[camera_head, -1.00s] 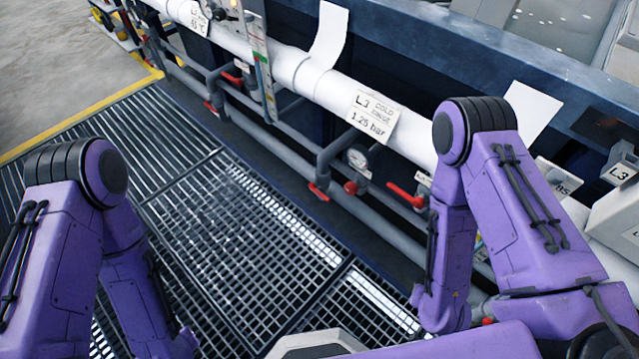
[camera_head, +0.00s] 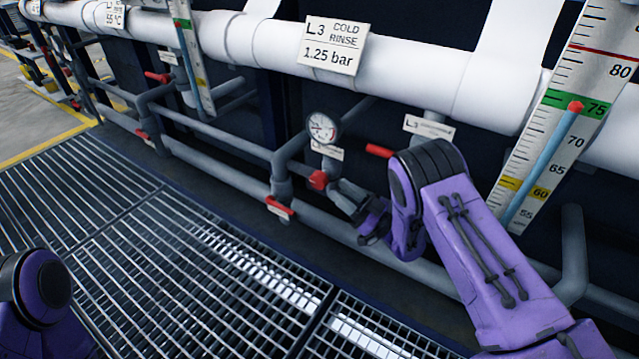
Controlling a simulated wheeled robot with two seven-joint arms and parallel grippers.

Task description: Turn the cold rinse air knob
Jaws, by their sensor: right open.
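The red knob (camera_head: 318,180) sits on the grey pipework below a round pressure gauge (camera_head: 321,127). A white sign (camera_head: 333,46) above reads "L3 COLD RINSE 1.25 bar". My right gripper (camera_head: 338,191) is open with its fingertips at the right side of the knob. I cannot tell whether the fingers touch it or go around it. The gauge needle is too small to read exactly. My left arm shows only as a purple link at the lower left, and its gripper is out of view.
Red valve handles sit close by, one below left (camera_head: 280,208) and one to the right (camera_head: 379,151). A large thermometer scale (camera_head: 550,120) stands right of my arm. A thick white pipe (camera_head: 430,75) runs above. The floor grating (camera_head: 180,260) is clear.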

